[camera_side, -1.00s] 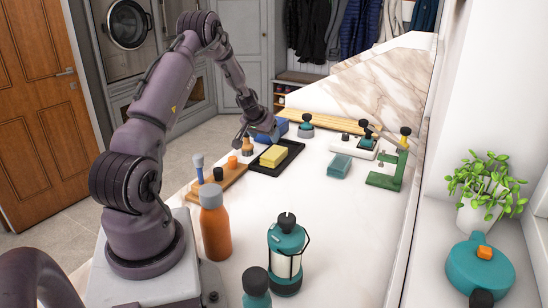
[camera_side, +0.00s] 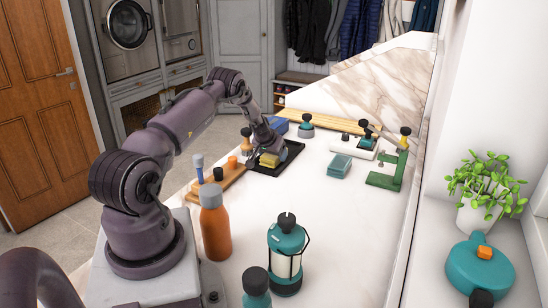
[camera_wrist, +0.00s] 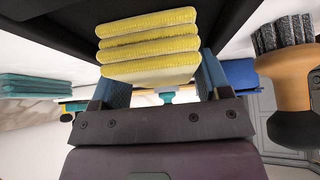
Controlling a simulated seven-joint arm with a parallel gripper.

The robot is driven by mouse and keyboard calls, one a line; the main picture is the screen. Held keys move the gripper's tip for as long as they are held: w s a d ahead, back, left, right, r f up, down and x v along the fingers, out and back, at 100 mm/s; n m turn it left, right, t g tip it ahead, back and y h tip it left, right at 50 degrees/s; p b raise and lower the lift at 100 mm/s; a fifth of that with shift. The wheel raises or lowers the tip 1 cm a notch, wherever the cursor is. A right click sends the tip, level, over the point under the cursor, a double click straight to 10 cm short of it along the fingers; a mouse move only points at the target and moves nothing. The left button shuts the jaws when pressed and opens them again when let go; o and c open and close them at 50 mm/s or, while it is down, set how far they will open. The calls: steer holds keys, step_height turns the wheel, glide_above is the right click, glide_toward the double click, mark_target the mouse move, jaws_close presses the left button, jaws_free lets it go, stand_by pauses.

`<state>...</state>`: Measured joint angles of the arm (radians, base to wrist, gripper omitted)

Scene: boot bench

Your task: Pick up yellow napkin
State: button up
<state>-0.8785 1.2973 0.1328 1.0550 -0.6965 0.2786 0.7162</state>
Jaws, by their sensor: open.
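The yellow napkin (camera_side: 269,160) is a folded stack lying on a black tray (camera_side: 287,158) in the side view. In the wrist view the yellow napkin (camera_wrist: 149,45) shows several folded layers with pale edges. My gripper (camera_side: 265,153) is down at the tray, right at the napkin. In the wrist view my gripper (camera_wrist: 160,75) is open, with one blue-grey finger on each side of the napkin's near end. A narrow gap seems to show at the fingers; I cannot tell whether either finger touches it.
A brush with an orange-brown handle (camera_wrist: 291,85) stands close beside the gripper. A blue folded cloth (camera_side: 278,125) lies behind the tray. A teal stack (camera_side: 339,166) lies to the right, with clear counter between. An orange bottle (camera_side: 215,222) and a teal lantern (camera_side: 286,250) stand nearer the camera.

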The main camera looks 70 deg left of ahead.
steer(key=shift+c, duration=0.4)
steer(key=c, duration=0.5)
steer(key=shift+c, duration=0.2)
